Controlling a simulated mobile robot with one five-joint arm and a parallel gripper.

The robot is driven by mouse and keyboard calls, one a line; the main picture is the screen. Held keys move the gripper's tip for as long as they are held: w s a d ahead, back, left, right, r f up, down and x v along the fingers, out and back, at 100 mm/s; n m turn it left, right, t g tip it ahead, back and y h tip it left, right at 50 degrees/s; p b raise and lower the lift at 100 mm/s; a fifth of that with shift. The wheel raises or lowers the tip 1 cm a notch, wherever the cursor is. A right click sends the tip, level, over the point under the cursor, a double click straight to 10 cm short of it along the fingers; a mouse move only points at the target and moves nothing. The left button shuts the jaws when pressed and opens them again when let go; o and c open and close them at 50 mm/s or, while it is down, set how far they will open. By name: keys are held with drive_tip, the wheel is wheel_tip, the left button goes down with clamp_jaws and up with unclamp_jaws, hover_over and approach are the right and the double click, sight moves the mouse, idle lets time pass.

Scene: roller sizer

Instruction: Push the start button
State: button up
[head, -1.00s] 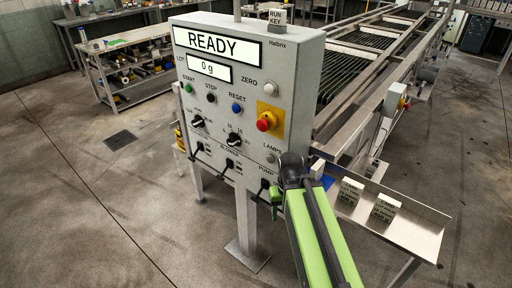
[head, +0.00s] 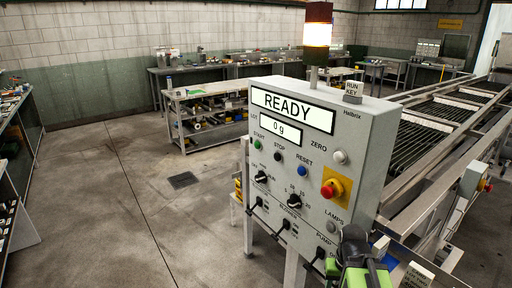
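The green start button (head: 258,145) is at the upper left of the grey control panel (head: 360,150), under the label START. The black stop button (head: 278,156) and blue reset button (head: 302,171) sit to its right. The panel display (head: 292,110) reads READY, with 0 g below it. My arm, green and black, shows at the bottom right, in front of the panel's lower right corner and well away from the start button. My gripper's fingertips cannot be made out.
A red emergency stop (head: 332,188) on a yellow plate is at the panel's right. Rotary knobs and levers are lower down. A lit beacon (head: 317,34) stands above. The roller conveyor (head: 440,135) runs behind to the right. The floor (head: 150,225) left of the panel is clear.

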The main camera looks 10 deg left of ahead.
clamp_jaws()
idle(1.5)
